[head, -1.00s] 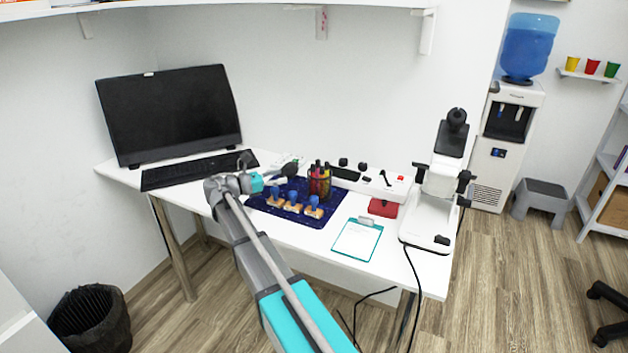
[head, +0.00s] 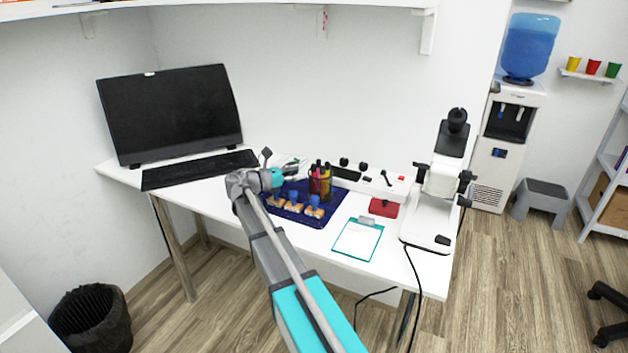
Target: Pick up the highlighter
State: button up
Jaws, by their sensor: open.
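A dark mesh pen cup (head: 319,184) stands on the blue mat (head: 338,198), holding several pens or markers in red, yellow and dark colours. I cannot tell which of them, if any, is the highlighter; a yellow one shows among them. My gripper (head: 289,168) is just left of the cup in the picture, above the desk. It is open, small and partly hidden by my wrist, and I see nothing in it. I cannot tell whether it touches the cup.
Several blue-topped stamps (head: 292,201) stand at the mat's front. A red case (head: 383,207), clipboard (head: 358,239) and microscope (head: 430,217) are to the right. A keyboard (head: 200,169) and monitor (head: 170,115) are left. A white power strip (head: 362,181) lies behind the cup.

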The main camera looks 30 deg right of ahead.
aim_at(311, 169)
jog(key=shift+d, duration=2.15)
grip_shut()
